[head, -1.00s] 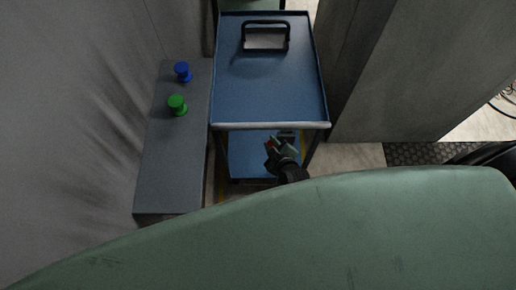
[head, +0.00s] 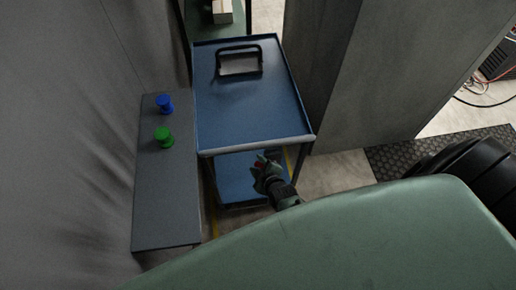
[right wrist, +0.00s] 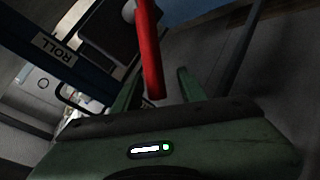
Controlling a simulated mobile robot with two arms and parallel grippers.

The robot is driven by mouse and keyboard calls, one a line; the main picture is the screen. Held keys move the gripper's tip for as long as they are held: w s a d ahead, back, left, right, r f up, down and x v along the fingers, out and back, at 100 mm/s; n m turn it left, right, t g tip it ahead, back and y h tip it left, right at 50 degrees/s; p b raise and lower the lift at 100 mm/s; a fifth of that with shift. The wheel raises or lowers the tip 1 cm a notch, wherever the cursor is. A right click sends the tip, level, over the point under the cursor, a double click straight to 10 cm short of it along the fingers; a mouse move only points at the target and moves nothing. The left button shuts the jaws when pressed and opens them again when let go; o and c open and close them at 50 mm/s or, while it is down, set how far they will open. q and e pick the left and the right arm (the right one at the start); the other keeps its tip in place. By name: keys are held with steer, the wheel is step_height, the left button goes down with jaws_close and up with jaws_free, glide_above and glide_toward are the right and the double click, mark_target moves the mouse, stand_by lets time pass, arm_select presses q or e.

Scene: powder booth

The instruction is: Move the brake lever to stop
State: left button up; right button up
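The brake lever is a red bar (right wrist: 150,50) in the right wrist view, running down from the top between the fingers of my right gripper (right wrist: 158,80). Those green fingers stand apart, with a gap visible on the lever's right side. A plate marked ROLL (right wrist: 55,48) is on a dark blue rail at the left; no stop mark is readable. In the head view my right gripper (head: 262,168) is below the front handle of the blue cart (head: 245,110), with a small bit of red at its tip. My left gripper is not in view.
A black handle-shaped frame (head: 240,72) stands on the cart's top. A grey bench (head: 165,205) on the left bears a blue spool (head: 164,103) and a green spool (head: 163,138). A grey panel (head: 375,80) stands close on the cart's right. Dark textured matting (head: 400,155) lies further right.

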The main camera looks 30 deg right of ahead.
steer(key=shift+s+r, duration=0.15)
steer(key=v, duration=0.7)
steer(key=shift+s, duration=0.15)
steer(key=shift+s, duration=0.1)
stand_by(0.4)
